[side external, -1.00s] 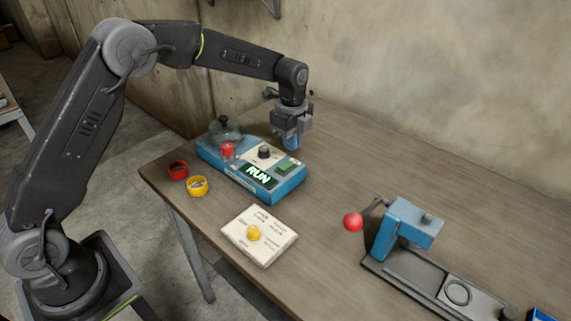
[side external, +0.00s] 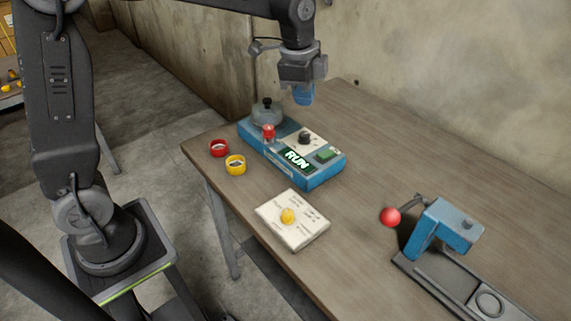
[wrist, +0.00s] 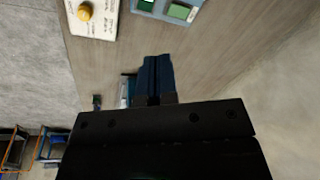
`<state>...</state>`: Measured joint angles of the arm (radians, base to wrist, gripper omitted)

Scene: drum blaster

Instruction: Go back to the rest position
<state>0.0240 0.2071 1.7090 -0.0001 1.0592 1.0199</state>
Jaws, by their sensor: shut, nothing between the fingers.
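My gripper (side external: 303,95) is shut and empty, with blue fingertips pointing down. In the side view it hangs in the air above the blue control box, clear of it. In the wrist view its closed fingers (wrist: 154,78) show over the table. The blue control box (side external: 318,180) has a lit RUN display, a green button (side external: 326,155), a black knob (side external: 305,138), a red-capped part (side external: 268,132) and a clear dome with a black knob (side external: 265,113). Part of the box also shows at the top of the wrist view (wrist: 196,4).
The wooden table (side external: 360,150) carries a red ring (side external: 219,148), a yellow ring (side external: 236,165), and a white panel (side external: 308,237) with a yellow knob (side external: 288,216). A blue device (side external: 452,220) with a red ball lever (side external: 390,217) stands at right. A concrete wall (side external: 440,60) rises behind.

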